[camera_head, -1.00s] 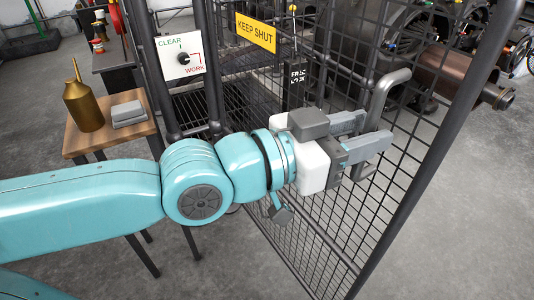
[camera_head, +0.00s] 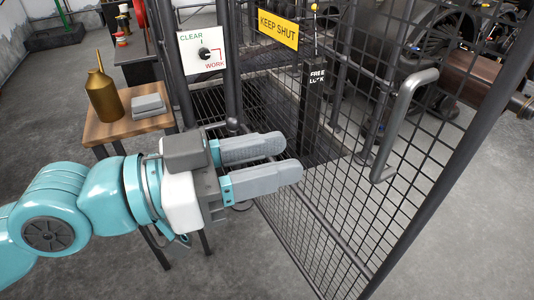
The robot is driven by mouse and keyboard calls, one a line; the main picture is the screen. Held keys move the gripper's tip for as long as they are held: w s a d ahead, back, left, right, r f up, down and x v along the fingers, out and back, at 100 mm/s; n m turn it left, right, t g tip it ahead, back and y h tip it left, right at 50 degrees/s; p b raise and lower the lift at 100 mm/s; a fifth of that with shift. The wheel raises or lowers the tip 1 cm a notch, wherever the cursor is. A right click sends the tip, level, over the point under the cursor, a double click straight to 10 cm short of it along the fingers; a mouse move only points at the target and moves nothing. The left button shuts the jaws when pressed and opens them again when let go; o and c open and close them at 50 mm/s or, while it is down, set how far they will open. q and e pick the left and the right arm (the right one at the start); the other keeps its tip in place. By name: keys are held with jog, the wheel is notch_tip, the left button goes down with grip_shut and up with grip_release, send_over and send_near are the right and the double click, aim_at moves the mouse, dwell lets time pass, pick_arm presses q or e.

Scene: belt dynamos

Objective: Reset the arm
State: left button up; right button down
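My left gripper (camera_head: 270,166) is in front of the mesh gate (camera_head: 330,205), left of its grey bar handle (camera_head: 398,125). Its two grey fingers point right and stand apart with nothing between them. The gripper does not touch the handle. My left arm comes in from the lower left. My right gripper is not in view.
A CLEAR/WORK selector panel (camera_head: 203,52) and a yellow KEEP SHUT sign (camera_head: 278,29) are on the fence. Dark machinery stands behind the mesh. Floor at the lower right is clear.

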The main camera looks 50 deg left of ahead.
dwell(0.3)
